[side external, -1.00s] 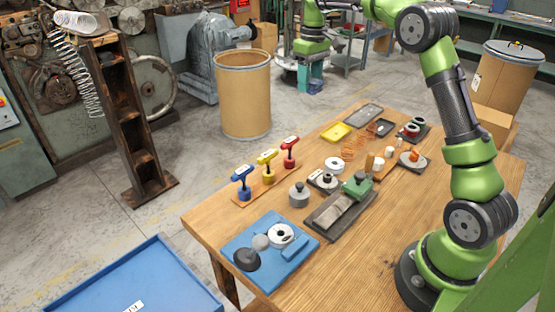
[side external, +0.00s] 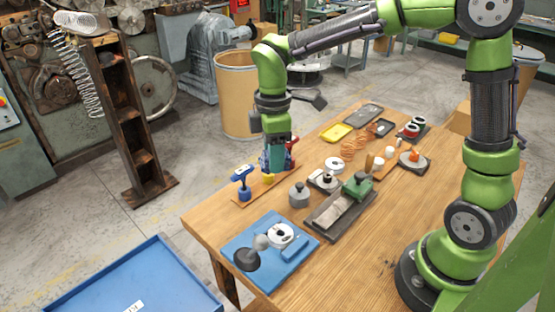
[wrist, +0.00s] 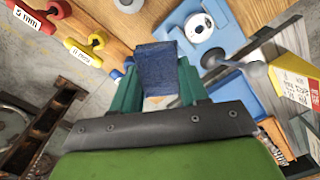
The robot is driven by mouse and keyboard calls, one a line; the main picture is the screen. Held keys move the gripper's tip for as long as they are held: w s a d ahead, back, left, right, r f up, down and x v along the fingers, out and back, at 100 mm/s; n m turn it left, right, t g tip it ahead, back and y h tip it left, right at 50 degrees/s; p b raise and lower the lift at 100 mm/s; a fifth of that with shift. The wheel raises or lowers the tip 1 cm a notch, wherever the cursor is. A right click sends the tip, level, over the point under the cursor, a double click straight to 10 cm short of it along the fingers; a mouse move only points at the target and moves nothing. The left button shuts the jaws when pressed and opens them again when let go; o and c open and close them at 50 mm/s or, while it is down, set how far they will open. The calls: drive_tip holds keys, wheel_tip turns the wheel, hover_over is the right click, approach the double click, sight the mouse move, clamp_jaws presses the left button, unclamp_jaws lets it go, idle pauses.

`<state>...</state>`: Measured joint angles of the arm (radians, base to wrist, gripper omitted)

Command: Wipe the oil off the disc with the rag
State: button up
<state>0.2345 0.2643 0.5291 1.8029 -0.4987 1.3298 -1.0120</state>
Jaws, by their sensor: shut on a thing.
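My gripper (side external: 273,160) is shut on a dark blue, cloth-like folded piece, which I take for the rag (wrist: 157,68); it fills the gap between the teal fingers in the wrist view. In the side view, my gripper hangs over the coloured T-handles, behind the blue mat (side external: 262,276). A pale disc with a dark centre (side external: 281,236) sits on the blue mat at the table's front left. The disc also shows in the wrist view (wrist: 197,28), apart from the rag. Whether its dark marks are oil, I cannot tell.
The blue T-handle (side external: 242,183) stands near my gripper; yellow and red ones are partly hidden behind it. A dark round piece (side external: 247,260) and a pale ball (side external: 260,242) are beside the disc. A green-handled block (side external: 356,185) stands right.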

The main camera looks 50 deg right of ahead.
sight(284, 241)
drive_tip(key=s+a+f+n, duration=0.1)
drive_tip(key=s+f+n, duration=0.1)
drive_tip(key=s, duration=0.1)
drive_tip(key=s+a+f+n, duration=0.2)
drive_tip(key=s, duration=0.1)
drive_tip(key=s+a+f+n, duration=0.2)
drive_tip(key=s, duration=0.1)
drive_tip(key=shift+f+n, duration=0.2)
drive_tip(key=shift+n, duration=0.1)
drive_tip(key=shift+w+a+f, duration=0.1)
drive_tip(key=shift+w, duration=0.2)
drive_tip(key=shift+f, duration=2.5)
drive_tip(key=shift+f, duration=0.5)
drive_tip(key=shift+a, duration=0.4)
drive_tip(key=shift+d, duration=0.85)
drive_tip(key=shift+a, duration=0.75)
